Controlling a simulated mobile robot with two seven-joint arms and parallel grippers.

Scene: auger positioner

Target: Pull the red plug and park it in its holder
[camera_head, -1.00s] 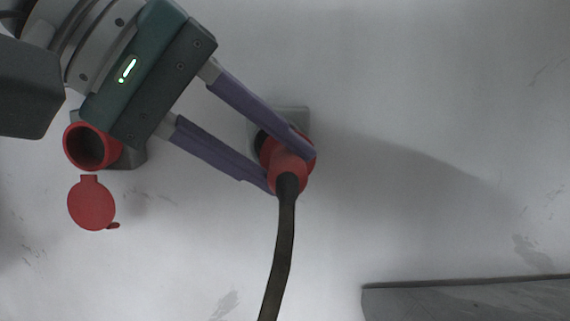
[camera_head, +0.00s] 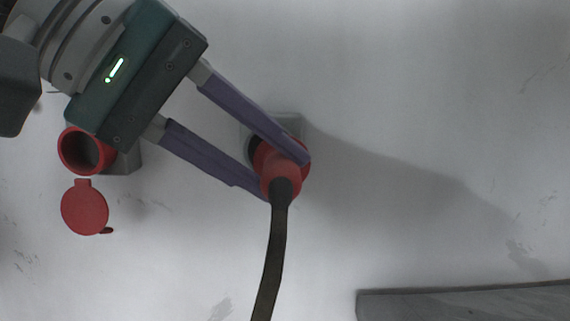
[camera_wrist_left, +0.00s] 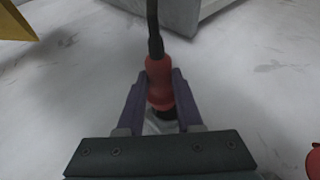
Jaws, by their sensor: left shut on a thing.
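The red plug (camera_head: 281,167) with its black cable (camera_head: 271,255) is between the two purple fingers of my left gripper (camera_head: 284,177), which is shut on it. It sits at a grey wall fitting (camera_head: 289,125); I cannot tell whether it is still seated there. In the left wrist view the red plug (camera_wrist_left: 159,84) is between the fingers of my left gripper (camera_wrist_left: 160,90), with the cable running upward. A red round holder (camera_head: 85,151) with a dark opening is at the left, on a grey mount, empty. My right gripper is not in view.
A red round lid (camera_head: 85,208) hangs open just below the holder. A grey block (camera_head: 465,303) is at the lower right. A yellow object (camera_wrist_left: 15,22) shows at the upper left of the left wrist view. The wall right of the plug is clear.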

